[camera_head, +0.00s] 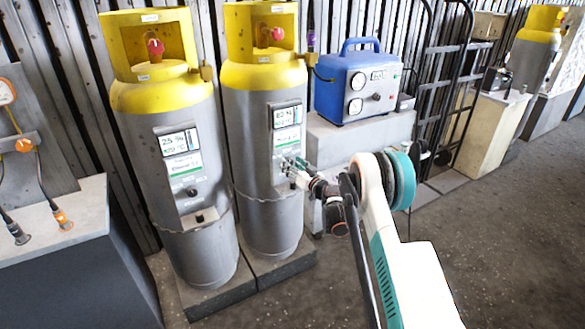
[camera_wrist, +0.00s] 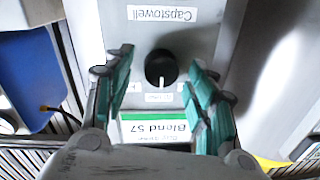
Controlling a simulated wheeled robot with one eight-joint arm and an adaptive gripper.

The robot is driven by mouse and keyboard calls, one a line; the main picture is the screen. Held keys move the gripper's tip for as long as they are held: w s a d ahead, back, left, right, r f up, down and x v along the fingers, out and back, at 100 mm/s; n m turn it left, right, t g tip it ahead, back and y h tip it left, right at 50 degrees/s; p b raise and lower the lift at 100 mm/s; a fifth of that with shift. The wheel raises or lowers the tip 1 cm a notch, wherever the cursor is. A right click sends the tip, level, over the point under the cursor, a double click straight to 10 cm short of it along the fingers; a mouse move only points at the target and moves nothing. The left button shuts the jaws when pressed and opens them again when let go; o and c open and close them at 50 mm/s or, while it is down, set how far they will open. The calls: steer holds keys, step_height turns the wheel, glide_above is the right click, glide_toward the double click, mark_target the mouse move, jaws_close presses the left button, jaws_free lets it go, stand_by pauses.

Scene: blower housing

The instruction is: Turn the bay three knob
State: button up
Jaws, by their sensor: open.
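A round black knob (camera_wrist: 161,68) with a white pointer line sits on a grey panel in the wrist view, which is upside down. A "Capstowell" label (camera_wrist: 162,14) and a green-striped "Blend 57" label (camera_wrist: 155,126) flank it. My gripper (camera_wrist: 158,63) is open, with one green-padded finger on each side of the knob and gaps showing; contact is not visible. In the head view my gripper (camera_head: 288,164) is at the panel of the right-hand cylinder (camera_head: 262,110) and hides its knob. No bay number is legible.
A second yellow-topped cylinder (camera_head: 160,115) with its own black knob (camera_head: 191,191) stands just left. A blue machine (camera_head: 357,82) rests on a grey block right of my gripper. A hand truck (camera_head: 450,70) stands beyond. A bench (camera_head: 50,235) is at left; floor at right is clear.

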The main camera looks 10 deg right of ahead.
steer(key=c, duration=1.1)
steer(key=shift+m, duration=0.3)
steer(key=m, duration=0.5)
steer(key=shift+m, duration=0.4)
steer(key=m, duration=0.5)
steer(key=shift+f+m+t, duration=0.15)
steer(key=shift+m+t, duration=0.15)
steer(key=shift+m, duration=0.1)
